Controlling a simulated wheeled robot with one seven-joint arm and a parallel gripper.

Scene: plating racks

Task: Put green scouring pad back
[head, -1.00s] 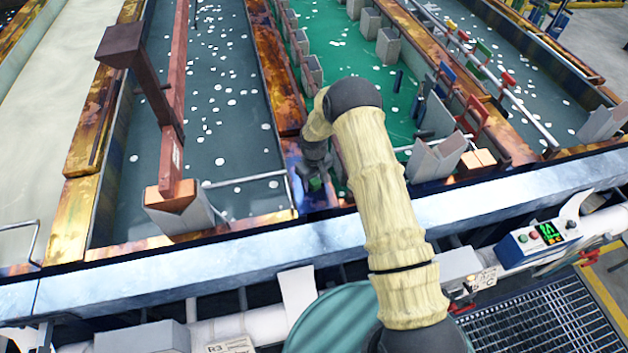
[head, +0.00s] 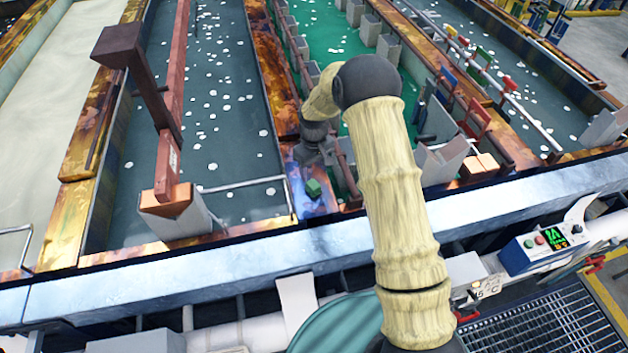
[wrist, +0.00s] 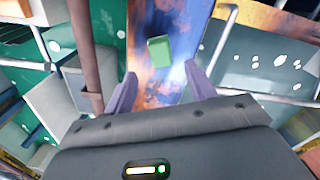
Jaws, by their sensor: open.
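The green scouring pad (head: 314,187) lies on the stained blue-and-rust ledge (head: 318,205) between two tanks, near the front rim. It also shows in the wrist view (wrist: 159,51), beyond the fingertips and between their lines. My gripper (wrist: 160,85) is open, its two purple-grey fingers apart with nothing between them. In the head view my gripper (head: 318,160) is behind the pad and apart from it; its fingers are hard to make out there.
A rusty bar (wrist: 84,45) runs close beside my gripper on the left in the wrist view. Tanks of dark liquid (head: 225,120) and green liquid (head: 335,45) flank the ledge. A brown post (head: 140,80) stands at left. A control box (head: 545,243) sits at front right.

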